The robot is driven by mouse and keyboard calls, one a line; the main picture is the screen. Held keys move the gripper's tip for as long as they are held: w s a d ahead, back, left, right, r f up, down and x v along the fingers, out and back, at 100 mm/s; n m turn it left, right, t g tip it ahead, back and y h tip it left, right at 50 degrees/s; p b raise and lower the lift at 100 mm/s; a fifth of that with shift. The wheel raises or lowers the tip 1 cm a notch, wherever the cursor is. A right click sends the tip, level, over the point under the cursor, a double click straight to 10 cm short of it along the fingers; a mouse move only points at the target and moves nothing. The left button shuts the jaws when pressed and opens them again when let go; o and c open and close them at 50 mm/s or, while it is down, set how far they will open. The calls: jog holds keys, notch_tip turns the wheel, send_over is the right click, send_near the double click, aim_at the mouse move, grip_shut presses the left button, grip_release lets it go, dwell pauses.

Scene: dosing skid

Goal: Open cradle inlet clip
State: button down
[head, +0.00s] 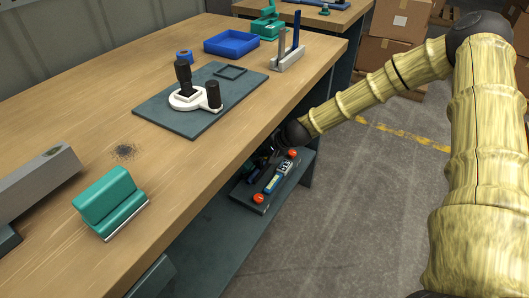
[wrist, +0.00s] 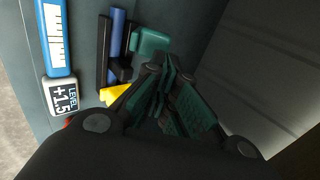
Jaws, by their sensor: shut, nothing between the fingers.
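A dark plate (head: 268,207) with an orange knob at each end sits low beside the bench and carries the cradle parts. In the wrist view, a blue upright bar (wrist: 117,32), a black bar (wrist: 103,50), a teal block (wrist: 150,42) and a yellow piece (wrist: 115,95) stand close together. I cannot tell which part is the inlet clip. My gripper (wrist: 168,68) is shut and empty, its fingertips close to the teal block; contact is unclear. In the head view it is mostly hidden.
The wooden bench top (head: 110,85) overhangs the plate. On it are a dark mat (head: 165,118) with a white fixture, a blue tray (head: 231,43), a teal block (head: 109,203) and a grey upright stand (head: 288,60). Open floor (head: 345,220) lies to the right.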

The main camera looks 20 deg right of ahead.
aim_at(250, 160)
jog(key=shift+b+x, duration=0.6)
jog(key=shift+x, duration=1.6)
jog(key=shift+w+a+r+p, duration=0.15)
jog(key=shift+w+a+p, duration=0.2)
jog(key=shift+w+a+r+p, duration=0.1)
jog(key=shift+w+a+p, duration=0.2)
jog(key=shift+w+a, duration=0.5)
jog(key=shift+w, duration=0.25)
jog(key=shift+s+d+f, duration=0.3)
jog(key=shift+s+d, duration=0.2)
jog(key=shift+s, duration=0.1)
